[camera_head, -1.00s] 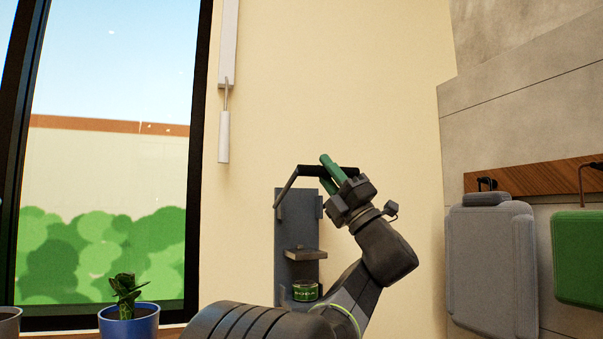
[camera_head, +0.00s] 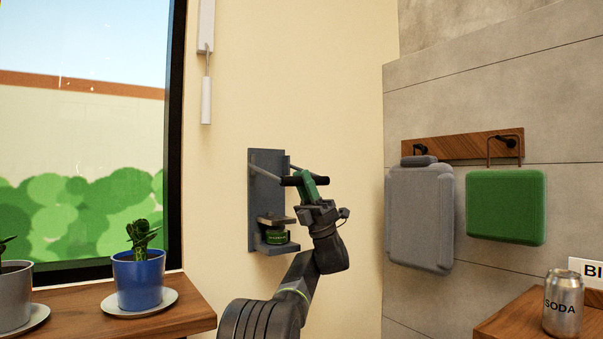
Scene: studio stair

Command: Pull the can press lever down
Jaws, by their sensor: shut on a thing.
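The can press (camera_head: 266,165) is a grey plate on the cream wall, in the middle of the view. Its lever (camera_head: 266,173) slants slightly down from the plate to a black handle bar (camera_head: 291,181). My gripper (camera_head: 311,184), with green fingers, is shut on the handle. The fingers hide part of the bar. The press's ram (camera_head: 275,219) is low, right over a green can (camera_head: 276,237) on the bottom shelf. The can looks squat; I cannot tell whether the ram touches it.
A wooden counter with a blue plant pot (camera_head: 138,284) and a grey pot (camera_head: 14,296) stands at left below the window. A grey bag (camera_head: 418,220) and a green bag (camera_head: 506,207) hang at right. A soda can (camera_head: 563,304) stands on a wooden surface at lower right.

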